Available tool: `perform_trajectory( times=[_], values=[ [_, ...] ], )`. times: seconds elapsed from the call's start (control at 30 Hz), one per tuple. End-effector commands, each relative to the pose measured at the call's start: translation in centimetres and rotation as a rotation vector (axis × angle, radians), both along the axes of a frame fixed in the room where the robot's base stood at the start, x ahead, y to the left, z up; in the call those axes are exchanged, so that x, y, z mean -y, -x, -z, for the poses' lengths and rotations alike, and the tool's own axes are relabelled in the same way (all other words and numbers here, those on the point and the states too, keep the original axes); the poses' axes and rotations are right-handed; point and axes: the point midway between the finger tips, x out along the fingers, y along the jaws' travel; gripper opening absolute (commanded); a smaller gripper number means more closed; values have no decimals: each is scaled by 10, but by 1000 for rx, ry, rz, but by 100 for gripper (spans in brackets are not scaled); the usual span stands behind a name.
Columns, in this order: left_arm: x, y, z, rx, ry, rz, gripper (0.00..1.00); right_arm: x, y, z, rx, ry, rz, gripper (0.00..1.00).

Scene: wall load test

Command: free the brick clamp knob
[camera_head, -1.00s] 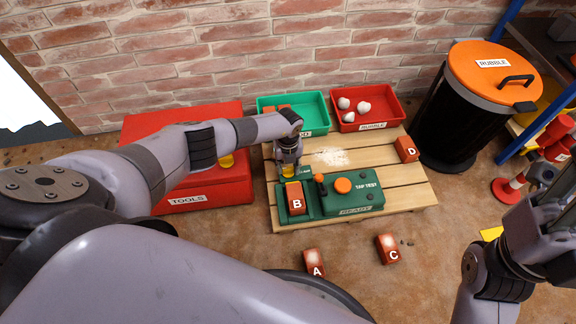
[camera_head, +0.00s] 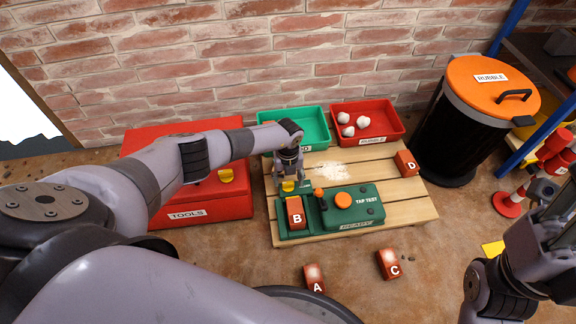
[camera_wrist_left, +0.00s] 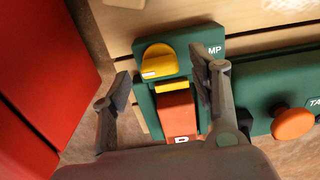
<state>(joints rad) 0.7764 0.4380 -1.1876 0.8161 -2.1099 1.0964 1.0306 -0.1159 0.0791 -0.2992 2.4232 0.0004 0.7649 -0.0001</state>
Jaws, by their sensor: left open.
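The yellow clamp knob (camera_wrist_left: 159,62) sits on the green clamp plate (camera_wrist_left: 207,42), above brick B, in the left wrist view. In the head view the knob (camera_head: 288,186) shows just below my left gripper (camera_head: 286,178). Brick B (camera_head: 296,212) lies in the green clamp, its end against a yellow pad (camera_wrist_left: 172,85). My left gripper is open, with one finger on each side of the brick and knob area in the left wrist view (camera_wrist_left: 160,90). I cannot tell whether it touches the knob. My right arm shows at the right edge; its fingertips are not clearly visible.
The green tap test unit (camera_head: 352,218) with an orange button (camera_head: 343,200) adjoins the clamp on the wooden pallet (camera_head: 410,215). A red tool box (camera_head: 215,207) stands left. Green (camera_head: 318,138) and red (camera_head: 391,137) trays sit behind. Bricks A, C and D lie around.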

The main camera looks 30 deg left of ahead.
Motion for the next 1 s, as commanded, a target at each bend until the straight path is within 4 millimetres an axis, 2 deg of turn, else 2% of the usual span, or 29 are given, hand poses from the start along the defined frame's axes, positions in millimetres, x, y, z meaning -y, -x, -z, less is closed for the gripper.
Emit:
perform_trajectory(
  times=[0.3,0.5,0.7,1.0],
  values=[
    [-1,-1,-60,4,-1,1,55,0,0,0,1,-1,-1,47],
    [0,0,-91,2,-1,1,55,0,0,0,1,-1,-1,47],
    [-1,0,-103,0,-1,-1,55,0,0,0,1,-1,-1,47],
    [0,0,-103,0,-1,-1,55,0,0,0,2,-2,-1,47]
  ],
)
